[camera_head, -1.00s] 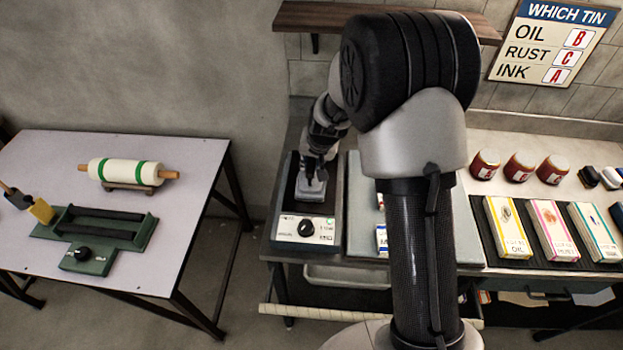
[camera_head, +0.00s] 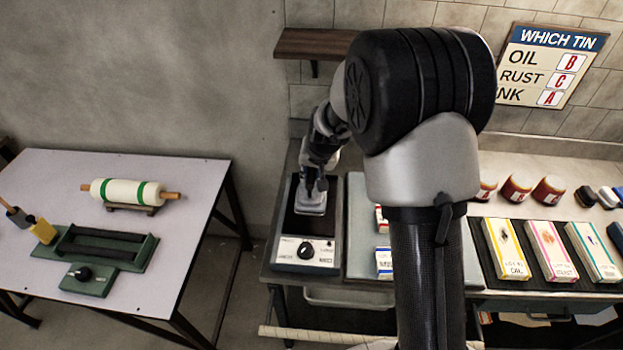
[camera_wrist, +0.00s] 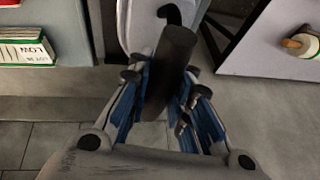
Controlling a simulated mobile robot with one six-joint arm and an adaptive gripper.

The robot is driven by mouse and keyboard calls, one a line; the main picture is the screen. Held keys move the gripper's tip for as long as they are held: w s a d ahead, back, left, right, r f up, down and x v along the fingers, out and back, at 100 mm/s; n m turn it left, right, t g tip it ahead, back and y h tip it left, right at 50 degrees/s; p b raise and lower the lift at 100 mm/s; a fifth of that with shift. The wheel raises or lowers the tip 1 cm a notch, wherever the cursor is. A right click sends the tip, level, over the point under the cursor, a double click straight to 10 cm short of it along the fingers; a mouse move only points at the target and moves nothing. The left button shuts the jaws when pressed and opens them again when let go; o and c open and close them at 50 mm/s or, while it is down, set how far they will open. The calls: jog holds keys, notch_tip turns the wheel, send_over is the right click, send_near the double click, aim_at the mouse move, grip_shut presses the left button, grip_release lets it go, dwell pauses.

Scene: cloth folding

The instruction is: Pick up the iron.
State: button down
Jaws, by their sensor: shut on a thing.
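The iron (camera_head: 311,204) has a pale grey body and shows over the dark plate of a white-fronted heater unit (camera_head: 318,256) at the bench's left end. My gripper (camera_head: 313,184) is above it, shut on its handle. In the wrist view, the dark handle (camera_wrist: 174,62) lies between the blue-padded fingers of my gripper (camera_wrist: 162,103), and the pale body (camera_wrist: 139,28) shows beyond. Bare dark plate is visible in front of the iron. The gap between iron and plate is hard to judge.
A grey mat (camera_head: 362,215) with small boxes lies right of the heater, partly hidden by my arm. A separate table (camera_head: 190,215) holds a roller (camera_head: 127,192) and a green tray (camera_head: 108,247).

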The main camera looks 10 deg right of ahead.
notch_tip(320, 180, up, 16)
jog(key=p, duration=0.3)
jog(key=shift+w, duration=0.1)
jog(key=c, duration=2)
grip_release()
jog(key=c, duration=0.4)
